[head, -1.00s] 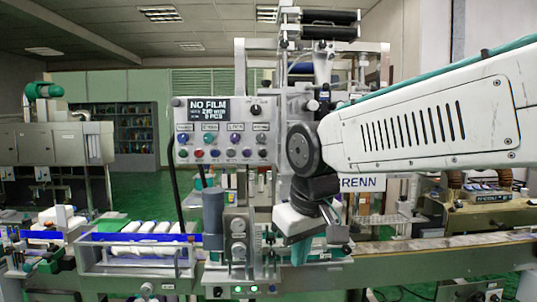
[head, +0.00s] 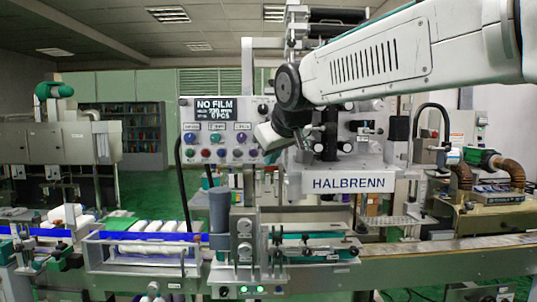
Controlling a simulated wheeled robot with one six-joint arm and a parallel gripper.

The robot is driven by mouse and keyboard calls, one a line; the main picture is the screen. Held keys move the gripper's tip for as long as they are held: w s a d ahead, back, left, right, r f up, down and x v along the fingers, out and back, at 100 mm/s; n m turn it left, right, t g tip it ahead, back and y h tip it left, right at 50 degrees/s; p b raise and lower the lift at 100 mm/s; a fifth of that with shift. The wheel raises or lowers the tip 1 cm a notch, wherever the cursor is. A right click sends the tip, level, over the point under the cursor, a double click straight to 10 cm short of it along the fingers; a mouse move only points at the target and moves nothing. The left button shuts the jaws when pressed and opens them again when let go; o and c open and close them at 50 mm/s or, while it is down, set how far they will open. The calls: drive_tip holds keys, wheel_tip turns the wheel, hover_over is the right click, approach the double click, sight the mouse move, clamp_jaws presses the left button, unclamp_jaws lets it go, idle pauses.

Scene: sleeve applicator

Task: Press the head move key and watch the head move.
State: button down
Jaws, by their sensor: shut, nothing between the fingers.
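The grey control panel (head: 222,165) stands at the centre left in the head view. Its screen (head: 215,104) reads NO FILM at the top; the smaller lines are hard to read. Below it are rows of coloured round keys (head: 221,152) whose labels are too small to read. The machine head with the HALBRENN plate (head: 348,183) is right of the panel. My gripper (head: 303,138) is at the panel's right edge, in front of the machine, and looks shut and empty. My wrist covers the panel's right part; I cannot tell whether the fingers touch anything.
A conveyor (head: 440,246) runs across the front. A grey cylinder (head: 219,210) stands below the panel. Hoses and a brown-based unit (head: 485,212) are at right.

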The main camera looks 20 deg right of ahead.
drive_tip(key=shift+w, duration=0.1)
drive_tip(key=w+d, duration=0.2)
drive_tip(key=w, duration=0.6)
drive_tip(key=shift+w+d, duration=0.15)
drive_tip(key=shift+d, duration=0.25)
idle(1.7)
drive_tip(key=shift+w+d, duration=0.1)
drive_tip(key=shift+w, duration=0.2)
